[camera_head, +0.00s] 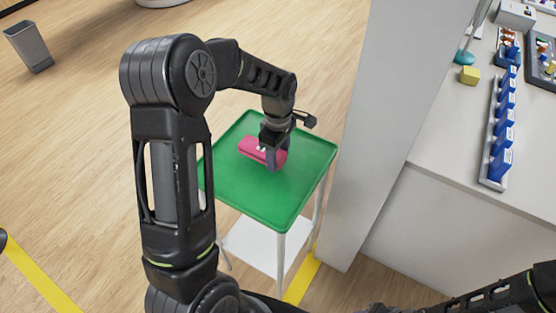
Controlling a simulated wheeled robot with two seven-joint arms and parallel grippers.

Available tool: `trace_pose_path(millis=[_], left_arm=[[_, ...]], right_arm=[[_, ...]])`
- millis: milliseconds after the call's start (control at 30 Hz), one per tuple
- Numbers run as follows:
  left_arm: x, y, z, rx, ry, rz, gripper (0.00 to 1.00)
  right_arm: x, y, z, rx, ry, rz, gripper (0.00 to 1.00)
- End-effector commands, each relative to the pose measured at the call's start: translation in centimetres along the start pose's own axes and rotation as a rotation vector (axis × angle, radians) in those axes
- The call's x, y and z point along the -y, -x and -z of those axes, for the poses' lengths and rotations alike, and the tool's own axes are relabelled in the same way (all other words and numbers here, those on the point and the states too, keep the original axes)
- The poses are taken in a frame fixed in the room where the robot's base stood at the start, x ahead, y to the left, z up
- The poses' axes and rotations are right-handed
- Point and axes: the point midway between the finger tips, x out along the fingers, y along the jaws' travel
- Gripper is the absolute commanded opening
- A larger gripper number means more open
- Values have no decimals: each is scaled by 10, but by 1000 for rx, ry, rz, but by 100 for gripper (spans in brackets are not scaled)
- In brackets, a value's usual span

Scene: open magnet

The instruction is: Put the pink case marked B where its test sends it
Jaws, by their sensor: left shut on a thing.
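The pink case (251,149) is on or just above the green top (238,194) of a small white-legged stand. Small white marks show on the case, too small to read. My left gripper (273,157) points down over the case's right part and is shut on it. The fingers hide part of the case. I cannot tell whether the case touches the green surface. Part of my right arm shows at the lower right, but its gripper is not in view.
A grey pillar (378,130) stands right of the stand. Beyond it, a white counter (440,135) holds a rack of blue items (497,140), a yellow block (469,75) and trays. A grey bin (29,47) stands far left. Most of the green top is bare.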

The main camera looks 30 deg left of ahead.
Motion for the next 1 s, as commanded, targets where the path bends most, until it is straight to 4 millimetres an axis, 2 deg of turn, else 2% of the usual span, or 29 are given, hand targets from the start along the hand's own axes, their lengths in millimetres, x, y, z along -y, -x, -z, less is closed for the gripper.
trace_pose_path(millis=[167,567,600,833,1000], left_arm=[[1,-23,0,-1,1,3,7],[0,-29,0,0,0,0,7],[0,-28,0,0,0,0,53],[0,-28,0,0,0,0,72],[0,-28,0,0,0,0,72]], right_arm=[[1,4,0,1,-1,-1,36],[0,-1,0,1,-1,-1,36],[0,1,0,1,-1,-1,36],[0,1,0,1,-1,-1,36],[0,1,0,0,-1,-1,36]])
